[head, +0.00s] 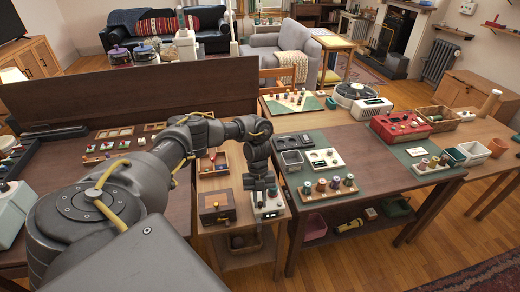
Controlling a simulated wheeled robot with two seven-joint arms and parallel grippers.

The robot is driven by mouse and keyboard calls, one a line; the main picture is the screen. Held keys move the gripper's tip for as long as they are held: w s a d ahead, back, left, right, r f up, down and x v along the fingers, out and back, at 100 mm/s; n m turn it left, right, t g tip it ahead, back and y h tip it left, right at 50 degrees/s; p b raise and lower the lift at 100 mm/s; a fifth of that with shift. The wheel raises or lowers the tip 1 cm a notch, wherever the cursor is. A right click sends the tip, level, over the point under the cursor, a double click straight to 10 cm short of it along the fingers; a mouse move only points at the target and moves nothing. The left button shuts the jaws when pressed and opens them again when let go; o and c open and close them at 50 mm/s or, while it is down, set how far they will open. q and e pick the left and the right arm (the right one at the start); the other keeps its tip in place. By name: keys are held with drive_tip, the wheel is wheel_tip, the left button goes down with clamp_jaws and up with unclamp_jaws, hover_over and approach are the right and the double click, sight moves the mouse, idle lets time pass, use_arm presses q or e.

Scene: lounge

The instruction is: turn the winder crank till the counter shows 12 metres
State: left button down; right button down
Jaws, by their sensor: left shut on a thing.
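A small pale box (271,213) stands on the low wooden table between the two larger tables. It has a dark display strip on its front and a small red part on top. It appears to be the winder, but its counter digits are too small to read. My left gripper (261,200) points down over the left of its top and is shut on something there. The gripper hides what it holds, likely the crank, so I cannot tell the crank's angle. My right gripper is not in view.
A brown wooden box (216,206) stands close left of the winder. A rack of thread spools (328,188) stands on the right table, near its edge. A raised dark panel (130,98) borders the left table.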

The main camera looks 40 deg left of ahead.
use_arm(q)
drive_tip(key=c, duration=1.3)
unclamp_jaws()
drive_tip(key=shift+c, duration=0.2)
drive_tip(key=v, duration=1)
drive_tip(key=shift+a+r, duration=0.25)
drive_tip(key=shift+r, duration=0.05)
drive_tip(key=shift+w, duration=0.1)
